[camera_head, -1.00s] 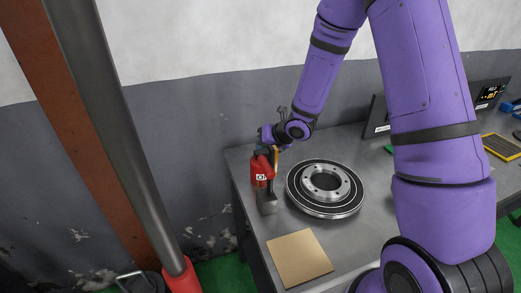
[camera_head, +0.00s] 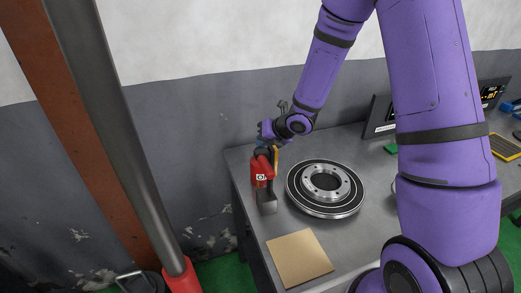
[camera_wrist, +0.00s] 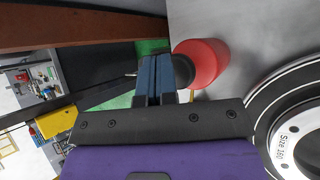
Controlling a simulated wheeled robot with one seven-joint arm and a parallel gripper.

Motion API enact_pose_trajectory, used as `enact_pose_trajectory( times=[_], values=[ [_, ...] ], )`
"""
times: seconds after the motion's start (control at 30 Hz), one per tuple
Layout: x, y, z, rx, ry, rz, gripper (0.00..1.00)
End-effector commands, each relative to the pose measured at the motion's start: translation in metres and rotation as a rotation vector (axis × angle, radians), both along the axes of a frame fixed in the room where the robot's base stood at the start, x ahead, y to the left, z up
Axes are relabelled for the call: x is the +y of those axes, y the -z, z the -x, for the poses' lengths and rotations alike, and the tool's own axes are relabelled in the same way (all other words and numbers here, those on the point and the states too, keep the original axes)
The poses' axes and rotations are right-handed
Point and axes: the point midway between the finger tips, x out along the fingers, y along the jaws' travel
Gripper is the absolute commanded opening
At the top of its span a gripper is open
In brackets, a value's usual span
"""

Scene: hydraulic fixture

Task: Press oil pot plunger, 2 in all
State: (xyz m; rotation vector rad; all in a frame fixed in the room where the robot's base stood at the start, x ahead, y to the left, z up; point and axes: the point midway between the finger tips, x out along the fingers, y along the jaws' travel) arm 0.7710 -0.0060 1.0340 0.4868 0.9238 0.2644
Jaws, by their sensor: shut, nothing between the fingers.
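The oil pot (camera_head: 263,172) is red with a dark top and stands upright near the left edge of the metal table. In the wrist view its red body (camera_wrist: 207,62) shows just beyond the fingertips, with a dark round cap, likely the plunger (camera_wrist: 183,70), beside the fingers. My gripper (camera_wrist: 154,62) has its blue fingers together with nothing between them. In the head view my gripper (camera_head: 268,146) is just above the pot's top; whether it touches the plunger cannot be told.
A large round metal disc (camera_head: 325,207) lies right of the pot. A dark screen (camera_head: 380,117) stands at the back right.

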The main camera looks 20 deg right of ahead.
Motion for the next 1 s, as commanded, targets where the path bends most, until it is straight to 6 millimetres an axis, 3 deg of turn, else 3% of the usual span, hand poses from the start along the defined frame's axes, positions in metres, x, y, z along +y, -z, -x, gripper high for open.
enact_pose_trajectory(
  times=[0.53,1.0],
  values=[
    [0.0,-0.011,0.0,-0.002,0.0,0.001,0.0],
    [0.0,-0.049,0.0,-0.003,0.0,0.001,0.0]
  ],
)
